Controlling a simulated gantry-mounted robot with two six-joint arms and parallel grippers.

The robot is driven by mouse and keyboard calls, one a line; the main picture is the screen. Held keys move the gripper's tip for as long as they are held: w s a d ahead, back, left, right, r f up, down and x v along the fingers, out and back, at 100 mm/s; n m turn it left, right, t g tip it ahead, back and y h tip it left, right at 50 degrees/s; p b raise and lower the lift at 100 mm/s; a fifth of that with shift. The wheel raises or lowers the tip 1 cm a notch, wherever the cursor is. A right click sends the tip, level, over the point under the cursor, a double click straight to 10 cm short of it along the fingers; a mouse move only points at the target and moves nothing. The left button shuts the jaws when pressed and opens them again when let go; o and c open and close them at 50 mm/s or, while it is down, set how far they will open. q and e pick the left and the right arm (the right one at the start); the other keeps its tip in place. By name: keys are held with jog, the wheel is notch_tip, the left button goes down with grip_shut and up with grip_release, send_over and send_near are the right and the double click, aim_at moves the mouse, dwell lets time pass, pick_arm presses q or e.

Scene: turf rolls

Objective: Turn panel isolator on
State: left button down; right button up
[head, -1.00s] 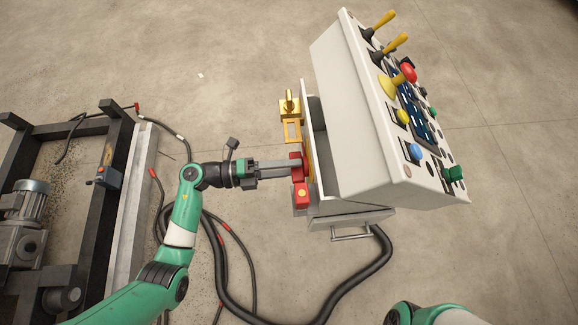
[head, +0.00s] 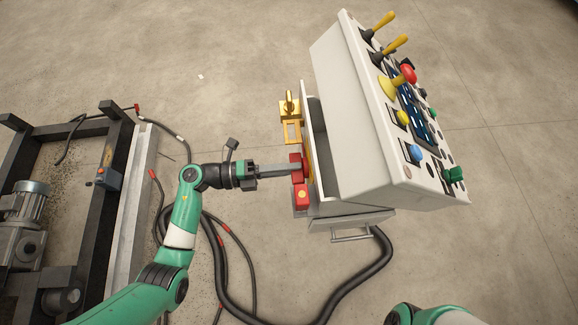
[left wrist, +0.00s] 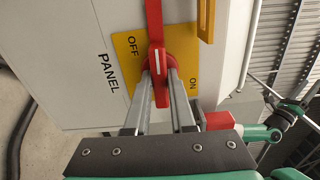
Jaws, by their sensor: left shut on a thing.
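The panel isolator is a red rotary handle (left wrist: 160,70) on a yellow plate (left wrist: 126,62) marked OFF and ON, beside the word PANEL. Its white line runs nearly up and down in the left wrist view, and I cannot tell which mark it points to. The handle (head: 296,166) is on the left side of the grey control console (head: 352,120). My left gripper (head: 289,170) reaches it from the left. Its two fingers (left wrist: 161,88) are shut on the handle, one on each side. My right gripper is out of view.
The console's sloping face carries levers and buttons. Cables (head: 222,262) lie on the floor below my left arm. A dark machine frame (head: 112,165) stands at left.

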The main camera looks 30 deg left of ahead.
pick_arm(q)
jog(key=shift+m+b, duration=4.5)
jog(key=shift+m, duration=4.2)
jog(key=c, duration=0.8)
grip_release()
jog(key=shift+o, duration=0.2)
